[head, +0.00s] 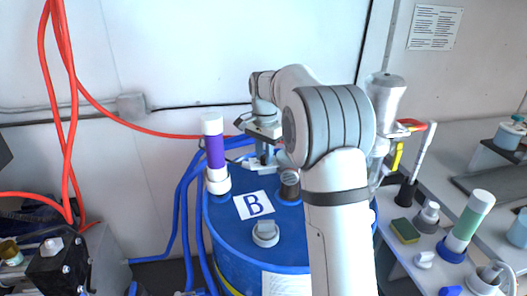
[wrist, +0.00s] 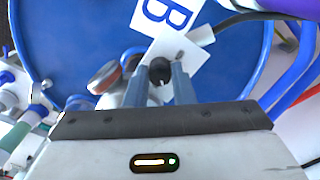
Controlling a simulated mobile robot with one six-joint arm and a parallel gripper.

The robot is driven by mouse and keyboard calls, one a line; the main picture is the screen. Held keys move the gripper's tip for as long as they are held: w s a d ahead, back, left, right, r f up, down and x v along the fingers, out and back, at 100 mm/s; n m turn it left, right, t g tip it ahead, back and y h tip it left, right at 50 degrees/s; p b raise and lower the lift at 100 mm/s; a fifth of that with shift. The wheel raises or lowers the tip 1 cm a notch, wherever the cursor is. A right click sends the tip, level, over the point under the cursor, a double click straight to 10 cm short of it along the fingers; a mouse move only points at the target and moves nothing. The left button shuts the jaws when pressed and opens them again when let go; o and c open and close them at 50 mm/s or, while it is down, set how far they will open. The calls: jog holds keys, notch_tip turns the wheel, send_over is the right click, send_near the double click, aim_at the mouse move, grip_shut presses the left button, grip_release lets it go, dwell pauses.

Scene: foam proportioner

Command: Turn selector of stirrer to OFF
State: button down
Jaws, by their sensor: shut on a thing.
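A small black knob (wrist: 159,68), which looks like the selector, sits between the two fingers of my gripper (wrist: 157,82) in the wrist view. My gripper is shut on it. A pale plate with a small dark mark (wrist: 178,54) lies just beyond the knob; I cannot read the mark or tell which way the knob points. In the head view my gripper (head: 263,157) reaches down over the far part of the blue drum (head: 228,222), and the knob cannot be made out there.
The drum's top carries a "B" label (head: 254,205), a grey cap (head: 265,233) and a purple and white cylinder (head: 214,150) at left. A silver device (head: 385,95) stands behind my arm. The right bench holds a sponge (head: 405,230) and a green and white tube (head: 468,220). Red and blue hoses run at left.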

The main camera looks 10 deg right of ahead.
aim_at(264, 157)
jog(key=n+p, duration=0.1)
jog(key=n, duration=0.2)
jog(key=shift+r+n, duration=0.1)
jog(key=shift+n, duration=0.3)
jog(key=shift+n+p, duration=0.4)
jog(key=shift+n, duration=1.4)
jog(key=c, duration=1.2)
grip_release()
jog(key=shift+c, duration=0.2)
notch_tip(264, 157, up, 8)
jog(key=shift+f+b, duration=0.15)
jog(key=shift+b, duration=0.15)
